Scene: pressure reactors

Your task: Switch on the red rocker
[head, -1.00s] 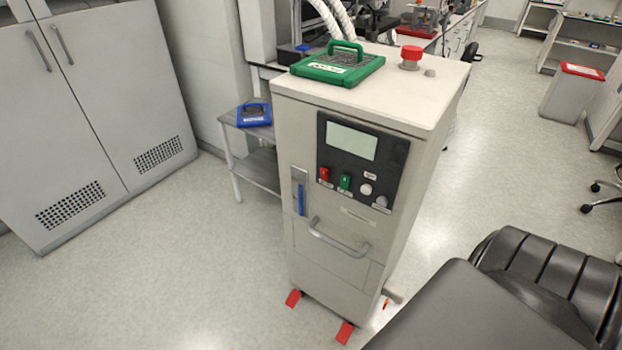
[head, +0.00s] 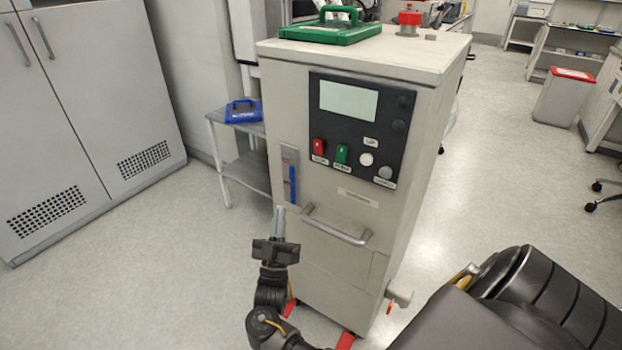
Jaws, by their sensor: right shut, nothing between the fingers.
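The red rocker (head: 319,148) is on the dark control panel (head: 388,148) of a beige cabinet (head: 340,273), in the head view. It is at the panel's lower left, below a pale screen (head: 348,98) and left of a green rocker (head: 342,154). Whether it is on or off cannot be told. My right gripper (head: 278,213) points up in front of the cabinet's left side, below the panel and apart from the rocker. Its fingers are together with nothing between them. My left gripper is not in view.
A grey bar handle (head: 337,228) sticks out from the cabinet front, right of my gripper. A green-framed device (head: 331,31) and a red button (head: 409,21) are on top. A small side table (head: 240,170) stands left.

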